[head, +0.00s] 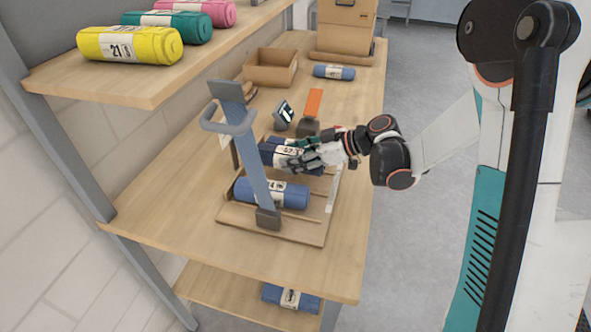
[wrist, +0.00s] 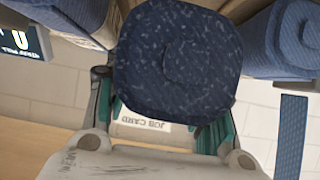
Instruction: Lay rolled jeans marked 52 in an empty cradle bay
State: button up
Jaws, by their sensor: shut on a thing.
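My gripper (head: 312,157) is shut on a dark blue rolled pair of jeans (head: 270,155) at the far part of the wooden cradle (head: 308,236). The roll has a white label, partly covered by my fingers; its number is not clearly readable. In the wrist view, the held roll (wrist: 175,62) shows end-on between the fingers of my gripper (wrist: 160,118). I cannot tell whether it rests on the cradle or hangs just above. Another labelled blue roll (head: 292,196) lies in the near bay, its label partly hidden by a post.
A blue-grey post (head: 244,140) with a looped handle rises in front of the cradle. A small screen (head: 284,112), an orange panel (head: 314,102), an open carton (head: 268,70) and another blue roll (head: 322,72) stand beyond. A shelf (head: 150,88) with coloured rolls overhangs the left.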

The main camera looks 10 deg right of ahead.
notch_tip(320, 180, down, 4)
jog(key=shift+f+b, duration=0.1)
jog(key=shift+b, duration=0.6)
jog(key=o, duration=1.1)
jog(key=shift+c, duration=0.2)
jog(key=shift+d+r, duration=0.2)
jog(key=shift+r, duration=0.1)
jog(key=p+v, duration=0.3)
jog(key=v, duration=0.8)
jog(key=shift+s+d, duration=0.15)
jog(key=shift+d, duration=0.1)
